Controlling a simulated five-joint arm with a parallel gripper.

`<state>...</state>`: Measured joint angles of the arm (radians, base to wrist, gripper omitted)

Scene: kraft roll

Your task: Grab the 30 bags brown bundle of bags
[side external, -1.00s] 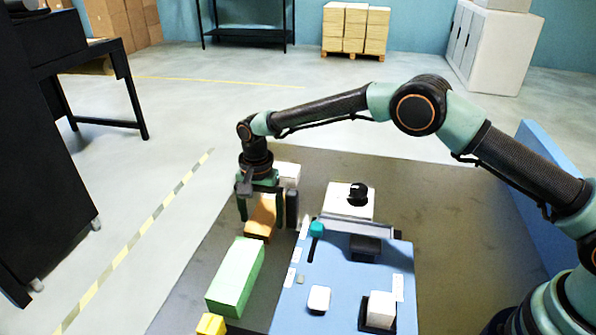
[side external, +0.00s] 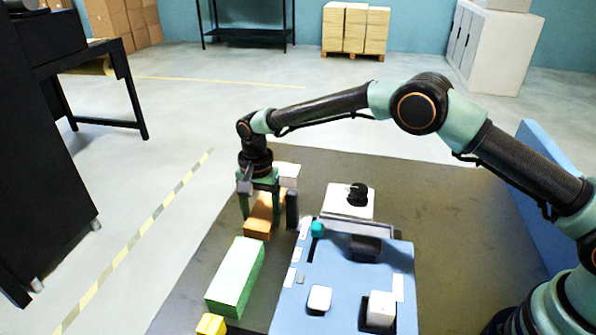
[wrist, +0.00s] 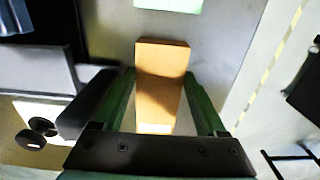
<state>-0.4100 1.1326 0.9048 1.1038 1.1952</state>
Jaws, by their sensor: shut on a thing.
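The brown bundle (side external: 258,226) is an orange-brown block lying on the dark mat, at the left of the blue machine in the side view. My gripper (side external: 260,216) points down over it, with a green finger on each side. In the wrist view the bundle (wrist: 161,75) lies lengthwise between the two fingers of my gripper (wrist: 159,80), which are shut on it. Its near end reaches to the gripper's dark base, and its far end sticks out past the fingertips. I see no clear gap under it. No lettering is readable on it.
A green block (side external: 235,278) lies just in front, with a yellow block (side external: 211,325) beyond it. A white block (side external: 289,174) is behind my gripper. The blue machine (side external: 340,285), with a black knob (side external: 357,193) behind it, stands to the right. The mat's far right is clear.

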